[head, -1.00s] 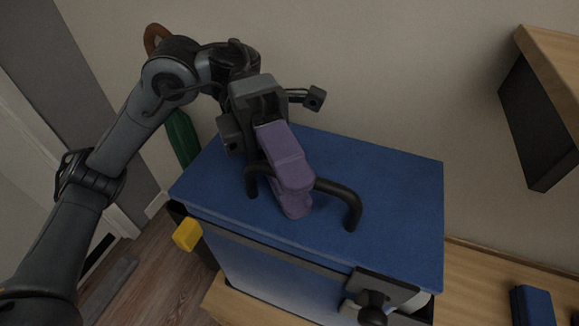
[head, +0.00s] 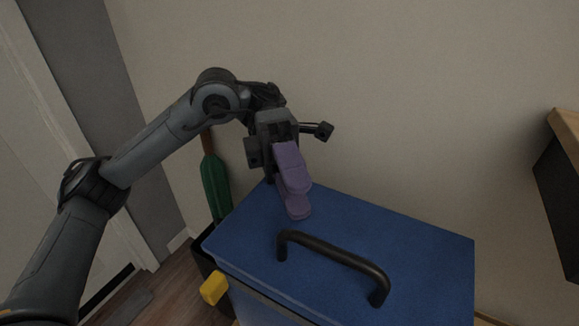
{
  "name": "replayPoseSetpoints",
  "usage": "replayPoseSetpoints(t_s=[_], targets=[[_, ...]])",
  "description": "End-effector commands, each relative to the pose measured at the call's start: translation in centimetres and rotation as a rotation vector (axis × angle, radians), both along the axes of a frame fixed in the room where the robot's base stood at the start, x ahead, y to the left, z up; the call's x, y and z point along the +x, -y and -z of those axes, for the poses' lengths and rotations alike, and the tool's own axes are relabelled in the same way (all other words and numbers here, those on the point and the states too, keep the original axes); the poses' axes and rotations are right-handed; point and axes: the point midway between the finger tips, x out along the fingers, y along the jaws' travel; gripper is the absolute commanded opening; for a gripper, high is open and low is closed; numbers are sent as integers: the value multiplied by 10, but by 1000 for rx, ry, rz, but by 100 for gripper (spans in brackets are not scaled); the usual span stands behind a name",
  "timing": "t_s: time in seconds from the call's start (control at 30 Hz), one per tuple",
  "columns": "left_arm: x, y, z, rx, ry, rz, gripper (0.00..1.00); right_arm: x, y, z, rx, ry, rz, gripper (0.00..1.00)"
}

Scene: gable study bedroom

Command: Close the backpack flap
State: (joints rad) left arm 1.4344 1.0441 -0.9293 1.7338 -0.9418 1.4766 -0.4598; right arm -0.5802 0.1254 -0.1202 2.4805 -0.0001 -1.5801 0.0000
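The backpack shows as a blue box-shaped body, cut off by the bottom edge of the head view. Its blue flap (head: 420,255) lies across the top and looks flat. A black arched handle (head: 335,254) stands up from the flap. My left gripper (head: 296,198), with purple fingers, is above the flap's back left part, behind the handle and clear of it. Whether the lower fingertip touches the flap I cannot tell. My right gripper is not in view.
A yellow tab (head: 213,289) sticks out at the backpack's left front side. A green object (head: 216,186) stands by the wall behind left. A wooden shelf (head: 566,130) with a dark part below it is at the right edge. The wall rises behind the backpack.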

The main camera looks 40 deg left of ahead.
Motion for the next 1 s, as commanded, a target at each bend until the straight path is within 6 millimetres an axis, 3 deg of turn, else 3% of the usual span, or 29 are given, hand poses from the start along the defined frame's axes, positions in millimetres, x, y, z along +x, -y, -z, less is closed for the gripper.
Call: replayPoseSetpoints(t_s=[0.4, 1.0], targets=[[12, -18, -1, 0, 1, 2, 37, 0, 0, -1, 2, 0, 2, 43], [12, -19, -1, 0, 1, 2, 37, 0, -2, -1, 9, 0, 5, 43]])
